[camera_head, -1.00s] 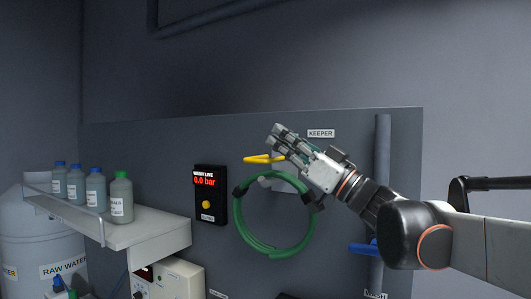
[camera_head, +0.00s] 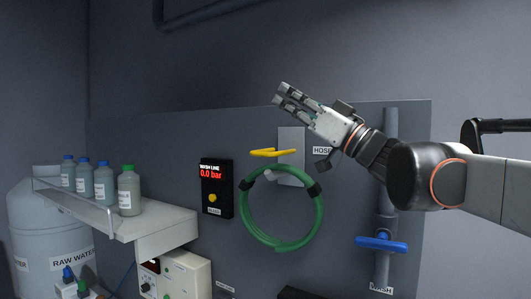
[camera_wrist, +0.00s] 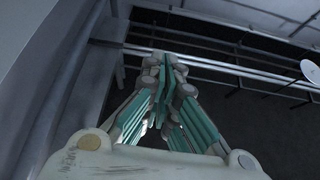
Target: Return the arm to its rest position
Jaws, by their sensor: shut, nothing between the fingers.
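My gripper (camera_head: 281,95) is in the upper middle of the head view, raised in front of the grey panel's top edge. Its fingers point up and left, and they are shut and empty. In the wrist view the teal-padded fingers (camera_wrist: 163,75) come together at their tips, with nothing between them. My arm reaches in from the right edge of the head view. A coiled green hose (camera_head: 281,245) hangs on the panel below and apart from my gripper. A yellow handle (camera_head: 275,153) is just above the coil.
A blue valve handle (camera_head: 382,243) is on a vertical pipe (camera_head: 391,140) at right. A wash line display (camera_head: 211,173) reads 0.0 bar. The space left of my gripper is clear.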

